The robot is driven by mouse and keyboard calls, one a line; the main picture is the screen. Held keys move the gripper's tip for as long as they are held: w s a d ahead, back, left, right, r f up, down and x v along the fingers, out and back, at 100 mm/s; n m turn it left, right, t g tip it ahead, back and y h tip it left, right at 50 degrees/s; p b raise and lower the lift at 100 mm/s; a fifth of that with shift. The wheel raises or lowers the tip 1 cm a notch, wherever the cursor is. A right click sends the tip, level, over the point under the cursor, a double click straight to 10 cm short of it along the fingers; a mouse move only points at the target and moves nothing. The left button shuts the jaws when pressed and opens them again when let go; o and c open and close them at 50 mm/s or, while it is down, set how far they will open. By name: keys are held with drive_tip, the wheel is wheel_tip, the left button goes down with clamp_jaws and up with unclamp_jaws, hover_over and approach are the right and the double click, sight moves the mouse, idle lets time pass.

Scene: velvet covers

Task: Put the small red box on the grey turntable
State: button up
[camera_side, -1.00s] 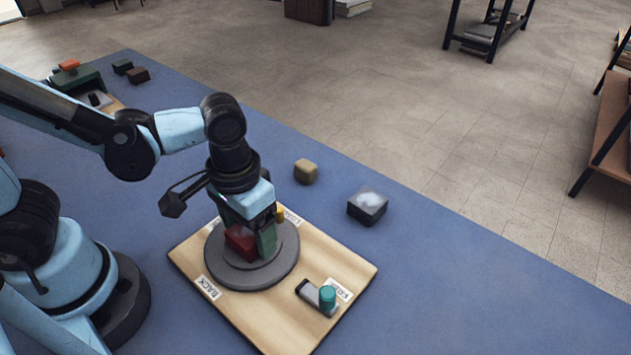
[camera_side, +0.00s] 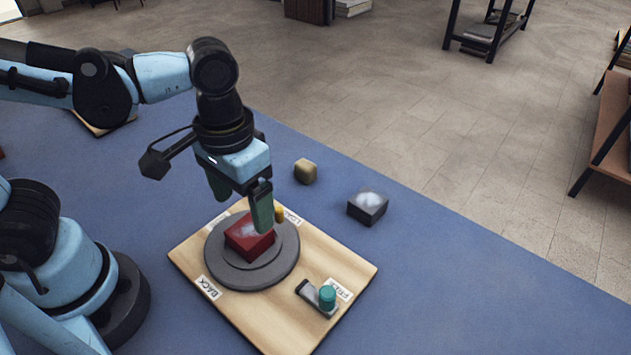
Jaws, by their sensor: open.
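The small red box (camera_side: 247,240) rests on the grey turntable (camera_side: 262,277), near its middle and toward the back. The round turntable sits on a light wooden board (camera_side: 300,325) with paper labels. My gripper (camera_side: 240,207) is open and empty, above and just behind the box. Its two green fingers are spread apart, one on the left and one on the right; the right fingertip overlaps the box's upper right edge in the view, and I cannot tell whether it touches.
A teal cylinder (camera_side: 327,297) stands on a small fixture at the board's right. A yellow piece (camera_side: 279,213) is behind the turntable. A tan block (camera_side: 305,171) and a dark box (camera_side: 367,206) lie on the blue mat (camera_side: 450,290). The right of the mat is clear.

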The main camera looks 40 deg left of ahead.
sight(248, 229)
wheel_tip(248, 229, up, 6)
drive_tip(key=w+a+f+t, duration=0.3)
drive_tip(key=w+a+t, duration=0.3)
drive_tip(key=a, duration=0.5)
drive_tip(key=shift+t, duration=0.6)
drive_tip(key=shift+f, duration=0.1)
